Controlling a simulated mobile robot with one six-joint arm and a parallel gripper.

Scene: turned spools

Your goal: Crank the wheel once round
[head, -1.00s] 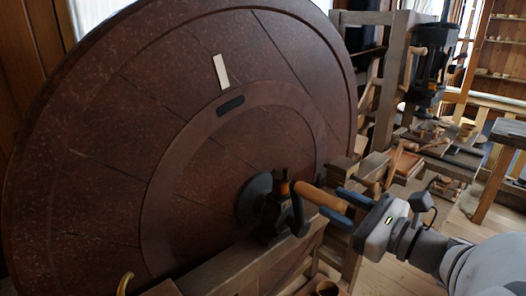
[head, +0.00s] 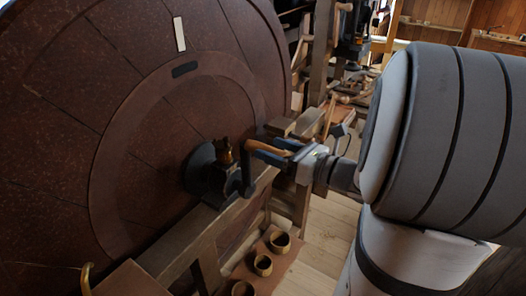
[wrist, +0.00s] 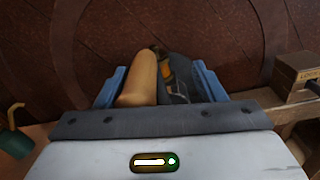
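The wheel (head: 130,110) is large, dark red-brown and upright, filling the left of the head view. It bears a pale strip (head: 180,33) and a dark slot (head: 185,70) near its top. A dark crank at the hub carries a wooden handle (head: 268,149) pointing right; the handle also shows in the wrist view (wrist: 138,80). My gripper (head: 279,152) has its blue fingers either side of the handle. In the wrist view, my gripper (wrist: 158,85) is open, with the handle close to the left finger and a gap to the right one.
A wooden beam (head: 205,228) runs in front of the wheel below the hub. Small brown cups (head: 264,264) stand on a board at the bottom. A wooden block (wrist: 297,72) is right of my fingers in the wrist view. Bare floor (head: 325,240) lies right of the cups.

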